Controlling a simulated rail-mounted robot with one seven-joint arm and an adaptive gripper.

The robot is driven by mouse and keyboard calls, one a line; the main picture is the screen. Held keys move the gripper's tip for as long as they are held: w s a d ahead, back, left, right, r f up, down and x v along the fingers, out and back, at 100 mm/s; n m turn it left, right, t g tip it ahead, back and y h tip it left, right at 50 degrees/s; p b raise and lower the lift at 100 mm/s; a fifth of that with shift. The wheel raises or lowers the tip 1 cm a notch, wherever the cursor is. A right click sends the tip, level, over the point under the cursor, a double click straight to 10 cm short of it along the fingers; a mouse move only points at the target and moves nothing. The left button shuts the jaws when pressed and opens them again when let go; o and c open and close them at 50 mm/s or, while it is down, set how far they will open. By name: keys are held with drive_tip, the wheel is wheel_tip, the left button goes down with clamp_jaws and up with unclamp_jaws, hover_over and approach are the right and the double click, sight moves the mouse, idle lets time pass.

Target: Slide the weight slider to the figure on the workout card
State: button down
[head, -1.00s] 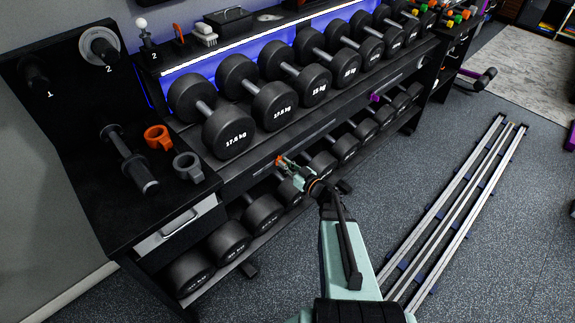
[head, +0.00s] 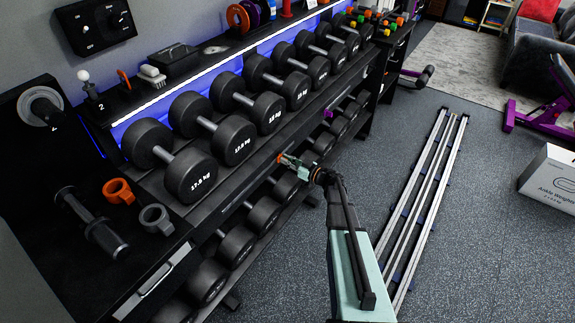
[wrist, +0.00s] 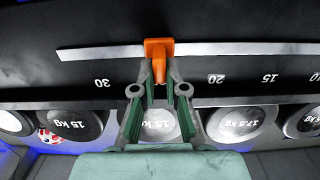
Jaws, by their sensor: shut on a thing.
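The orange weight slider (wrist: 159,58) sits on a pale rail strip (wrist: 215,49) on the dark rack front in the wrist view. My gripper (wrist: 159,88) is shut on the slider's lower tab. The slider stands between the figures 30 and 20; any figure directly under it is hidden by the slider and fingers. In the head view my gripper (head: 284,160) is at the rack's front, with the orange slider at its tip. I cannot make out a workout card or its figure.
Dumbbells (head: 190,175) fill the rack above and below the rail. A purple piece (head: 327,113) sticks out farther along the rack front. A drawer handle (head: 155,279) is at the near left. Metal floor rails (head: 425,190) run at right.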

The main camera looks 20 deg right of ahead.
drive_tip(key=shift+w+d, duration=0.15)
drive_tip(key=c, duration=1.2)
unclamp_jaws()
drive_tip(key=v, duration=1.2)
drive_tip(key=shift+r, duration=0.1)
